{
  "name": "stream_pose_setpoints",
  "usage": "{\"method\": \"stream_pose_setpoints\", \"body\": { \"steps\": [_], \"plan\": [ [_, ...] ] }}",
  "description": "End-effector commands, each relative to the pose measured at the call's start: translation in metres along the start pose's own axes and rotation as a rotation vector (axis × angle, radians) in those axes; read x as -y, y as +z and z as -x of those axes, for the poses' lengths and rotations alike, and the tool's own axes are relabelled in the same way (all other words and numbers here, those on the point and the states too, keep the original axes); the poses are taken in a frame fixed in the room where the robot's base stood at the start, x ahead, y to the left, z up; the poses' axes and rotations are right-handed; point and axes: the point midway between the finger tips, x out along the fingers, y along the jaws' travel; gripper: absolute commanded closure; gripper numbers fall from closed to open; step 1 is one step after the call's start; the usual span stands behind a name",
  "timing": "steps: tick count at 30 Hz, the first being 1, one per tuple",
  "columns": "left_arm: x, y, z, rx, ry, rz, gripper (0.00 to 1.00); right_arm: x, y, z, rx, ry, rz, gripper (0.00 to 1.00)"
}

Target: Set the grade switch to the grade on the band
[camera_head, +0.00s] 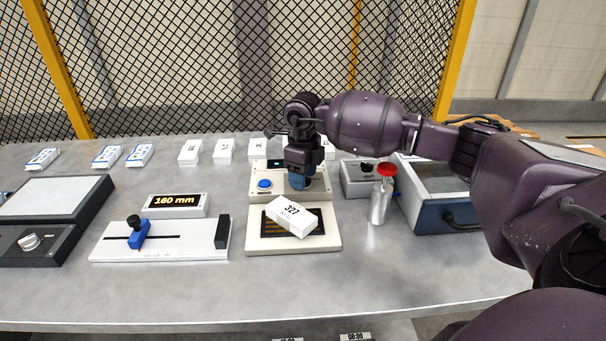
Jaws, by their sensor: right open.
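My right gripper (303,176) points down over the right part of a cream device (259,194), which has a small lit display and a round blue button (264,184). It is open. A blue part (298,182), perhaps a knob, shows at its fingertips; whether they touch it I cannot tell. The gripper hides most of this part and any marks around it. A white box (291,216) printed 327 lies askew on the dark striped pad of the device's front plate (260,243). I cannot make out a grade on a band. My left gripper is not in view.
A slide gauge (190,246) with a blue slider stands left under a 160 mm display (177,202). A dark panel with a knob (30,241) is far left. A red-topped bottle (379,205) and blue drawer unit (424,213) stand right. White boxes line the back. The front bench is clear.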

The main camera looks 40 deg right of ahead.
Motion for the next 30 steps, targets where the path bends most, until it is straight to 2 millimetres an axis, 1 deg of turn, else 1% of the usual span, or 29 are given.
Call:
{"method": "stream_pose_setpoints", "body": {
  "steps": [1,2,9,11,20,26,30],
  "plan": [
    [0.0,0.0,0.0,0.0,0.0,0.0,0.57,0.0,0.0,0.0,0.0,0.0,0.0,0.47],
    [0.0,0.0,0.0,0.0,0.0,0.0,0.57,0.0,0.0,0.0,0.0,0.0,0.0,0.5],
    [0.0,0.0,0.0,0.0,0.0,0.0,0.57,0.0,0.0,0.0,0.0,0.0,0.0,0.87],
    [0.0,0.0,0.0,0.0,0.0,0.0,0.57,0.0,0.0,0.0,0.0,0.0,0.0,0.94],
    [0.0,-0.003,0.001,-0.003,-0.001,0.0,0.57,0.0,0.0,0.002,0.001,0.0,-0.042,0.94],
    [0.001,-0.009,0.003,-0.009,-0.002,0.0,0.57,0.001,0.0,0.003,0.001,0.0,-0.154,0.94],
    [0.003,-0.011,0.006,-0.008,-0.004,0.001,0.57,0.001,0.0,0.005,0.003,-0.001,-0.271,0.94]
  ]
}}
